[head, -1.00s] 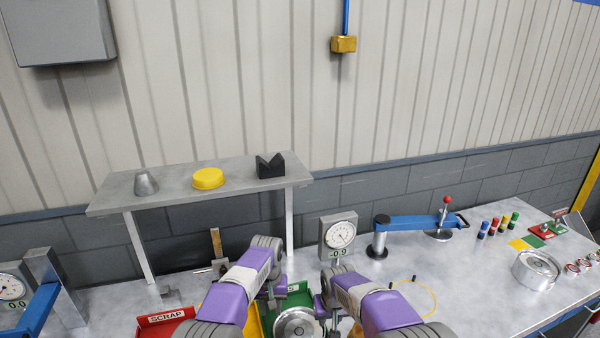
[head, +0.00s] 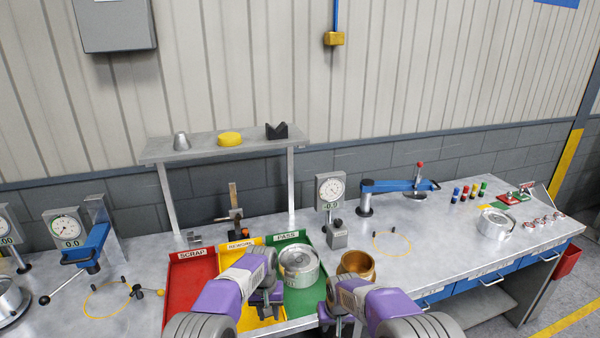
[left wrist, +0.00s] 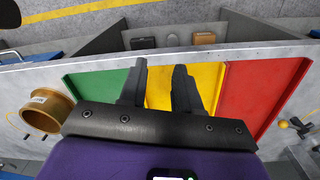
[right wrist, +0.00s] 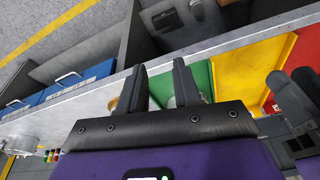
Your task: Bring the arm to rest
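My left gripper (head: 266,299) hangs above the yellow and green sections of the sorting tray. In the left wrist view its two fingers (left wrist: 160,68) are apart with nothing between them. My right gripper (head: 336,314) is near the bench's front edge, just right of the green section. In the right wrist view its fingers (right wrist: 160,66) are also apart and hold nothing. A silver drum (head: 299,262) sits in the green PASS section (head: 283,238). A brass ring (head: 352,262) stands on the bench right of the tray, partly hidden by my right arm.
The red SCRAP section (head: 190,285) and yellow section (head: 226,263) show no parts. A dial gauge (head: 331,195) stands behind the tray, a blue-armed press (head: 395,186) to its right. A raised shelf (head: 205,150) is at the back. Another silver drum (head: 494,224) lies far right.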

